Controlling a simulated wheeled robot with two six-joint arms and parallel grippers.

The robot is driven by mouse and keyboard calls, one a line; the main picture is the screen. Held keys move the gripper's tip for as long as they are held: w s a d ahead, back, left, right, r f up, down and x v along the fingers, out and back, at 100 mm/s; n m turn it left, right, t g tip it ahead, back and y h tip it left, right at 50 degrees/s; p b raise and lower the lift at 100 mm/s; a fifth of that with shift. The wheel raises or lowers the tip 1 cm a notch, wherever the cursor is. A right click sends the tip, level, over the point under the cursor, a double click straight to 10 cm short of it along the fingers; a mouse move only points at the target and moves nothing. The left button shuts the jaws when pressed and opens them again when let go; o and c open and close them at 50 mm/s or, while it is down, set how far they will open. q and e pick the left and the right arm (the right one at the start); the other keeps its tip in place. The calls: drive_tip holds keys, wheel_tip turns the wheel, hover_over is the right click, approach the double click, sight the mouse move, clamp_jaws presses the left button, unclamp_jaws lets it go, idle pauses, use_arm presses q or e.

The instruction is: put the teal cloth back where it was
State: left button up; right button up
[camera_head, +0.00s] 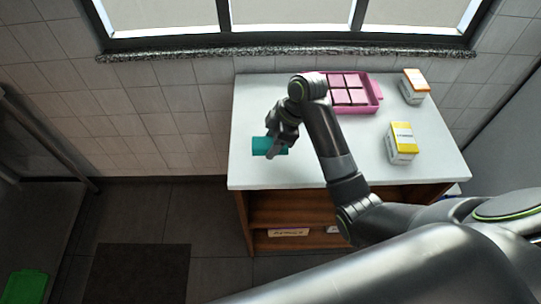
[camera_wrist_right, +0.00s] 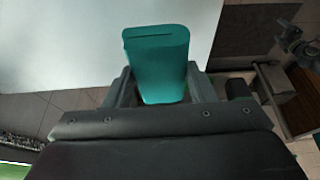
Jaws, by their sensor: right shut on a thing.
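The teal cloth (camera_head: 261,146) looks like a small folded roll. It is at the left part of the white table top (camera_head: 260,172) in the head view. My right gripper (camera_head: 277,148) is shut on it. In the right wrist view the cloth (camera_wrist_right: 158,60) sits between the two fingers of my right gripper (camera_wrist_right: 160,88), with the white table top behind it. I cannot tell whether the cloth touches the table.
A pink tray (camera_head: 376,92) with several pink and dark squares stands at the back of the table. An orange-topped box (camera_head: 414,86) and a yellow-topped box (camera_head: 402,144) stand at the right. The table's front left is clear. A green bin (camera_head: 26,286) is at the lower left.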

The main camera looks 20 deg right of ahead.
drive_tip(key=shift+f, duration=0.8)
wheel_tip(320, 180, down, 2)
drive_tip(key=shift+f, duration=0.2)
use_arm(q)
drive_tip(key=shift+w+a+r, duration=0.4)
drive_tip(key=shift+r, duration=0.05)
use_arm(e)
drive_tip(key=shift+f, duration=0.55)
drive_tip(key=shift+f, duration=0.1)
drive_tip(key=o, duration=0.9)
drive_tip(key=shift+o, duration=0.2)
